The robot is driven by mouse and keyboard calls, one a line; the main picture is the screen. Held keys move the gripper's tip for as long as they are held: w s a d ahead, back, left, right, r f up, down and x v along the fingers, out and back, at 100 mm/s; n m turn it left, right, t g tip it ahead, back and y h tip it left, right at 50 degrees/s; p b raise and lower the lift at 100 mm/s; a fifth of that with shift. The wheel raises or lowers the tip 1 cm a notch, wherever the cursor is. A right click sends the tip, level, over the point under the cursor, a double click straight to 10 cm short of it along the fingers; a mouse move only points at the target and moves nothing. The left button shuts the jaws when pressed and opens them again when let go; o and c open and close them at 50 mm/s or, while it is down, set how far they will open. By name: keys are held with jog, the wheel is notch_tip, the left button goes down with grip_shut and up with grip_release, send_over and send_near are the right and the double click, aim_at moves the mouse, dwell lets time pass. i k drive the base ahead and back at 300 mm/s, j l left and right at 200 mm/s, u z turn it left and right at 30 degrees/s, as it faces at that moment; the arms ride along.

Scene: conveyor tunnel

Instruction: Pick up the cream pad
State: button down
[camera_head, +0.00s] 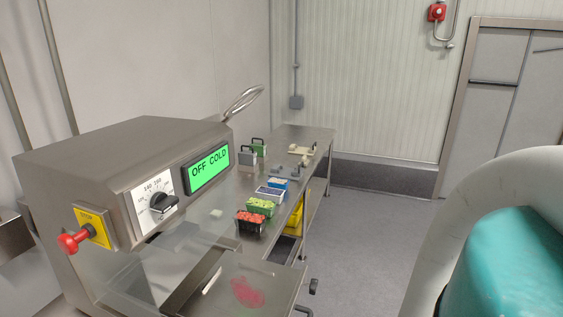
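A small cream item (299,150) lies toward the far end of the steel table. It may be the cream pad, but it is too small to make out its exact shape. My gripper is not in view. A large white and teal rounded part fills the lower right, close to the camera, and seems to be my own arm.
A steel machine (130,165) with a green "OFF COLD" display, dial and red stop knob stands at left. On the steel table (318,136) are a red-topped punnet (254,215), a green-topped punnet (262,205) and blue boxes. A red-stained plate (222,292) sits in front. Floor (365,235) right is clear.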

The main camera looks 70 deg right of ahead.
aim_at(304, 160)
jog(key=z, duration=2)
